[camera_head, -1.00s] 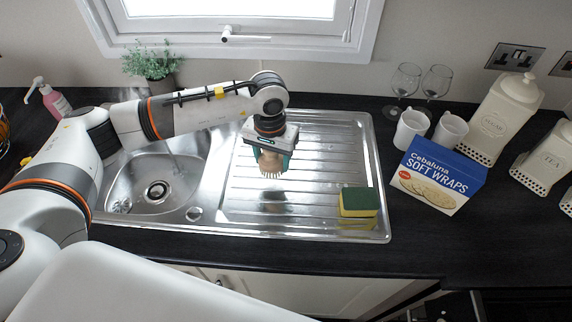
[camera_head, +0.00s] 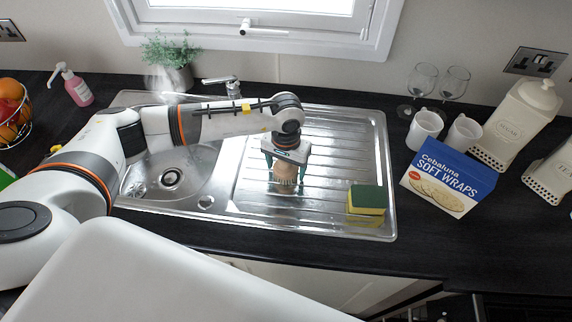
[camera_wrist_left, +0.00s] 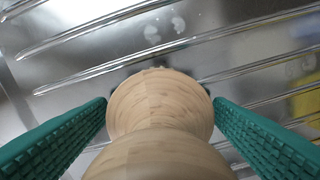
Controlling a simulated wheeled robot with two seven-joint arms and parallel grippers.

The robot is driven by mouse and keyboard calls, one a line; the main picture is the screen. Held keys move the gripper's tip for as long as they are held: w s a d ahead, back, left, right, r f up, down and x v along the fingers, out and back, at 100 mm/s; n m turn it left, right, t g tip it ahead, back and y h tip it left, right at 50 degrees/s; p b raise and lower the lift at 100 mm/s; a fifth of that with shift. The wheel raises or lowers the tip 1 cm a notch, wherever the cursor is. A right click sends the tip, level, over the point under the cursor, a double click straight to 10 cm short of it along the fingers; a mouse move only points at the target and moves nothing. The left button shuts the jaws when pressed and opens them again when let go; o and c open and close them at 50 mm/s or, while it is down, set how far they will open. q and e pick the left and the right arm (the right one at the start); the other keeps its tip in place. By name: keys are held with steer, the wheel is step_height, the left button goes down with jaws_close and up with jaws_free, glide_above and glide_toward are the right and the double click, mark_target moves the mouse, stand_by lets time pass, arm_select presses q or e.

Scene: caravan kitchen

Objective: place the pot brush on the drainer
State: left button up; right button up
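The pot brush (camera_head: 286,174) has a pale wooden body and stands upright, bristles down, on the ribbed steel drainer (camera_head: 331,150). In the left wrist view its rounded wooden body (camera_wrist_left: 160,105) fills the middle. My left gripper (camera_head: 285,180) points down over the drainer, with its green fingers on either side of the brush. My right gripper is not in view.
A green and yellow sponge (camera_head: 366,200) sits at the drainer's front right corner. The sink bowl (camera_head: 172,178) and tap (camera_head: 222,82) are to the left. A soft wraps box (camera_head: 448,180), white mugs (camera_head: 424,128) and wine glasses (camera_head: 421,80) stand on the right.

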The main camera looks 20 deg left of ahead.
arm_select(q)
steer(key=shift+r, duration=0.1)
step_height(320, 180, up, 11)
steer(key=b, duration=0.4)
steer(key=shift+r, duration=0.6)
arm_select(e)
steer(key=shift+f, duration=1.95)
